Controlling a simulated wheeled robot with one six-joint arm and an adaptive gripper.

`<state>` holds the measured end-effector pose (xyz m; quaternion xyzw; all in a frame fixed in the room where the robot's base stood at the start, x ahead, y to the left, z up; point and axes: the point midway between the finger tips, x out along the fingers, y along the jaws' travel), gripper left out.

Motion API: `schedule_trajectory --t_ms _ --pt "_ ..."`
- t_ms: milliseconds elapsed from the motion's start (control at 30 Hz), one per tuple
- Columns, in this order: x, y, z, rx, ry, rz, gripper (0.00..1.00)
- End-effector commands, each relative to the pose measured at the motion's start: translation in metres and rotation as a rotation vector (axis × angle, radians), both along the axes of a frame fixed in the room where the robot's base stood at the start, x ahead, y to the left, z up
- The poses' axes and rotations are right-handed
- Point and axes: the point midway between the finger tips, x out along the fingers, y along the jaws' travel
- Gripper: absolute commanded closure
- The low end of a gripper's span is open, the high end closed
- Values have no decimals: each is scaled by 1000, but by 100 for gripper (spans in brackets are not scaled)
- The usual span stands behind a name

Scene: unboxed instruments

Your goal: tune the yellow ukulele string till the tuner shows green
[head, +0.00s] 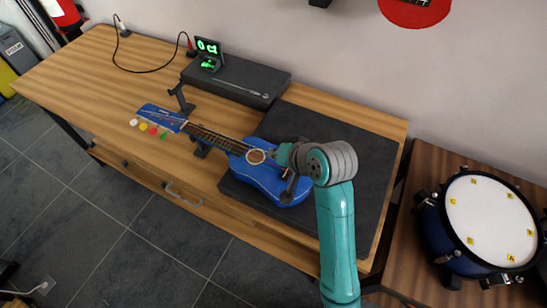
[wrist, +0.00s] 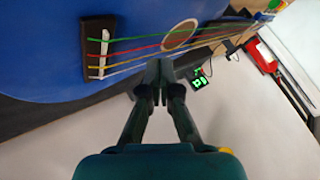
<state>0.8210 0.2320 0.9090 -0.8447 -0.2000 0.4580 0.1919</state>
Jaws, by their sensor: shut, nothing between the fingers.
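The blue ukulele (head: 268,183) lies with its body on a dark mat and its neck pointing to the upper left. White, yellow (head: 143,126), red and green pegs line its headstock. In the wrist view, coloured strings run from the bridge (wrist: 98,52) past the sound hole; the yellow string (wrist: 125,64) lies between the red and white ones. The tuner (head: 208,47) has a display with lit green characters and also shows in the wrist view (wrist: 200,80). My gripper (wrist: 160,66) is shut and empty, over the ukulele body near the strings.
Stands (head: 181,98) rise near the neck. A drum (head: 490,222) stands at the right. The left part of the table (head: 85,75) is mostly clear, apart from a black cable.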

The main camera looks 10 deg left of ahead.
Motion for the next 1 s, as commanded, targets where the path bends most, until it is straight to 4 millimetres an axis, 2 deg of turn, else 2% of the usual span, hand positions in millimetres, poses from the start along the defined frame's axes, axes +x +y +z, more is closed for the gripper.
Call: schedule_trajectory --t_ms 200,567,1000 --pt "0 0 9 -1 -1 1 100" --pt "0 0 12 0 -1 0 100" --pt "1 0 48 0 -3 1 100"
